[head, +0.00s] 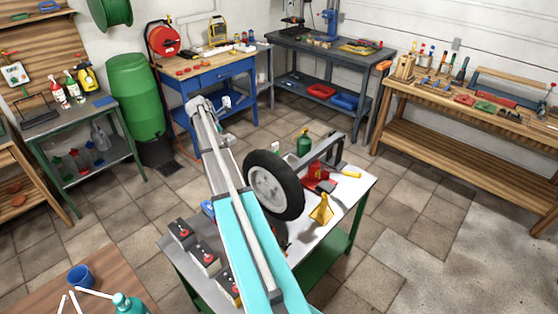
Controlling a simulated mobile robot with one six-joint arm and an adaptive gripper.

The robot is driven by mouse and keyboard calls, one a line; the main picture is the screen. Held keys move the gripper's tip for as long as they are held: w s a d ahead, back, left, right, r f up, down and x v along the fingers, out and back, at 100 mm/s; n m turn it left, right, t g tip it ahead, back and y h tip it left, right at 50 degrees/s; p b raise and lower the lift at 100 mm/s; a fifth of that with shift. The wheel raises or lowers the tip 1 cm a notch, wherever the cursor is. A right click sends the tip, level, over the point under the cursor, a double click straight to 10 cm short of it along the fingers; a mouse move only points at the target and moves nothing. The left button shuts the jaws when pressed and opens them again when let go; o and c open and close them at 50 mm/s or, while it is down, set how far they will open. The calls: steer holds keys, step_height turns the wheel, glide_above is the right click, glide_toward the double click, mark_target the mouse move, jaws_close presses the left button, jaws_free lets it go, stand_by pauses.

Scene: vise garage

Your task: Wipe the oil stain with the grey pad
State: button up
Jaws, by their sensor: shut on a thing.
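My arm reaches from the bottom middle of the head view up and away. What looks like my gripper (227,136) is small at its far end, left of the upright wheel. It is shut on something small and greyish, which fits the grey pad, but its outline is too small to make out. No other grey pad shows. I cannot make out the oil stain; my arm and the wheel hide part of the metal-topped table.
A blue workbench (226,78) and a green barrel (134,95) stand behind. The floor at right is clear.

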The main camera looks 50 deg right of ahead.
mark_target(228, 138)
steer(key=shift+r+p, duration=1.8)
steer(key=shift+r, duration=0.6)
steer(key=shift+s+f, duration=0.1)
